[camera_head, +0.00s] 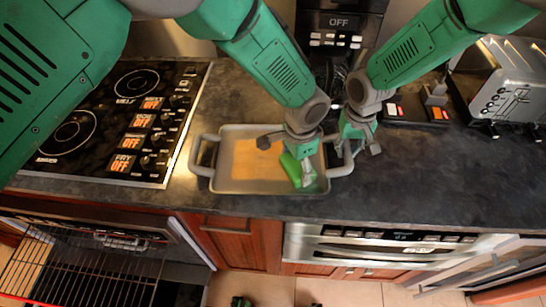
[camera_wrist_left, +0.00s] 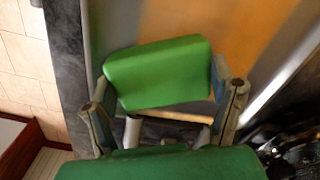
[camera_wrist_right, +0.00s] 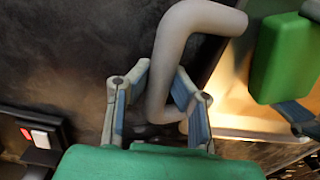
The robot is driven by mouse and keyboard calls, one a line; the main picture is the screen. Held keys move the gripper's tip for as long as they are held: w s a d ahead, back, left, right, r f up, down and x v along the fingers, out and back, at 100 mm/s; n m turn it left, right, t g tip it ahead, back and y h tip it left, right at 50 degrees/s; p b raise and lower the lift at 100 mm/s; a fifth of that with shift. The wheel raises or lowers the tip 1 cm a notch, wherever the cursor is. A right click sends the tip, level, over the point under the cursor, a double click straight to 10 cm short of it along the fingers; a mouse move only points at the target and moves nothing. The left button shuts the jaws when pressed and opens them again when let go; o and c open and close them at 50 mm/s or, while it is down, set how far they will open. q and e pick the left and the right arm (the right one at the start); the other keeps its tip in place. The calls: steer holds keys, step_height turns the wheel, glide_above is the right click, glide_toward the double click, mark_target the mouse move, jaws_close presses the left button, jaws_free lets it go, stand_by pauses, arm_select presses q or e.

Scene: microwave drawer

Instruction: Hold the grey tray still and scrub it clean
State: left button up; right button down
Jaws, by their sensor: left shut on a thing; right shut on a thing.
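The grey tray (camera_head: 218,180) lies on the dark counter, with a handle at each end and an orange-brown patch (camera_head: 255,160) over much of its inside. My left gripper (camera_head: 303,170) is over the right part of the tray, shut on a green sponge (camera_head: 290,168). The sponge fills the space between its fingers in the left wrist view (camera_wrist_left: 160,75). Whether the sponge touches the tray floor I cannot tell. My right gripper (camera_head: 352,145) is shut on the tray's right handle (camera_head: 346,165). The handle runs between its fingers in the right wrist view (camera_wrist_right: 178,60).
A black cooktop (camera_head: 105,120) is left of the tray. A silver toaster (camera_head: 500,85) stands at the back right. A black appliance with an OFF display (camera_head: 338,22) is behind. The counter right of the tray (camera_head: 440,170) is clear. An oven door (camera_head: 490,265) stands open below right.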

mark_target(257, 172)
arm_select(q)
steer(key=shift+s+a+f, duration=0.1)
steer(key=shift+s+a, duration=0.05)
steer(key=shift+a, duration=0.75)
steer(key=shift+s+a, duration=0.1)
steer(key=shift+a, duration=0.8)
steer(key=shift+w+d, duration=0.2)
steer(key=shift+d, duration=2.15)
steer(key=shift+a, duration=1.45)
steer(key=shift+s+a, duration=0.15)
steer(key=shift+a, duration=0.65)
steer(key=shift+s+a, duration=0.1)
steer(key=shift+a, duration=0.65)
steer(key=shift+s+a, duration=0.1)
steer(key=shift+a, duration=2.25)
steer(key=shift+a, duration=0.15)
